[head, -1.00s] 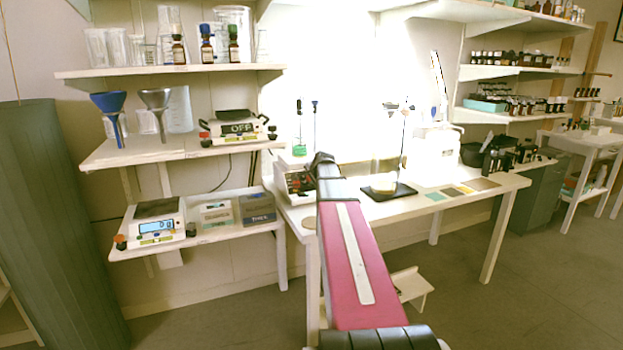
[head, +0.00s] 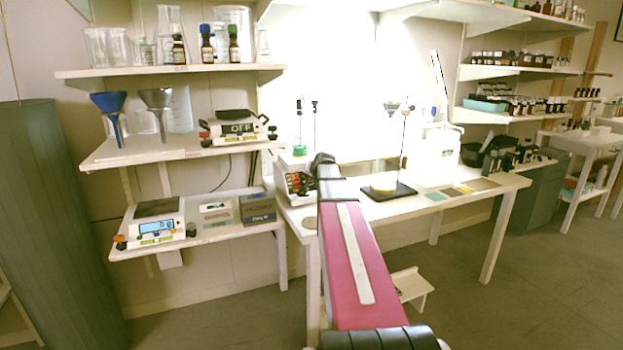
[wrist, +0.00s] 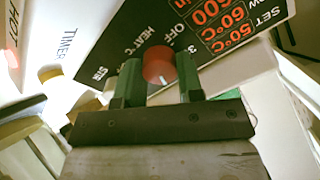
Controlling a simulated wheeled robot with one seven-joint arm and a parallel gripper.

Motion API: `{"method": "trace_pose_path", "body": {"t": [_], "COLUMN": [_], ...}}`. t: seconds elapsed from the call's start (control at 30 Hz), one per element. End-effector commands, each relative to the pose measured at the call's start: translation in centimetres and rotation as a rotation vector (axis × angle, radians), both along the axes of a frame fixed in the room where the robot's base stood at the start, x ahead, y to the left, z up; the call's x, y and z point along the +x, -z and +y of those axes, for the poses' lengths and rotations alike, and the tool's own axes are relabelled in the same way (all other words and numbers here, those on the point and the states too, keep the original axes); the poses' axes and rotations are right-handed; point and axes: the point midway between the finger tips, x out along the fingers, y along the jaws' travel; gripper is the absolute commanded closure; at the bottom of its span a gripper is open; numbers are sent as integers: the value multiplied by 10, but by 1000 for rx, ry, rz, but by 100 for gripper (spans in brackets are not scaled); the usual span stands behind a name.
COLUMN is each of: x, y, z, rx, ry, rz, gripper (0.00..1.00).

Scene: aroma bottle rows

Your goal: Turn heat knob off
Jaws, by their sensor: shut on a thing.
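The heat knob (wrist: 158,64) is a round red knob on the black front panel (wrist: 225,18) of a white heating device. In the wrist view, the green fingers of my gripper (wrist: 160,82) stand on either side of the knob and are shut on it. A white tick shows on the knob's face. Printed words around it include "OFF", and temperature labels stand to its right. In the head view, the device (head: 283,181) sits at the left end of the white table, partly behind my arm. My gripper's fingers and the knob cannot be made out there.
Coloured tiles (head: 466,189) lie further right. A shelf with a scale (head: 157,222) and boxes is on the left.

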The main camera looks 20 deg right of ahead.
Motion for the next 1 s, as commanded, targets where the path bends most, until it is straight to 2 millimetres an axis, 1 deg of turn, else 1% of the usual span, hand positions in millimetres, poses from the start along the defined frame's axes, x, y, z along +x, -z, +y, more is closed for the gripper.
{"method": "trace_pose_path", "body": {"t": [1.0], "x": [0], "y": [0], "z": [1], "rx": [-741], "ry": [-616], "rz": [-25], "gripper": [89]}}
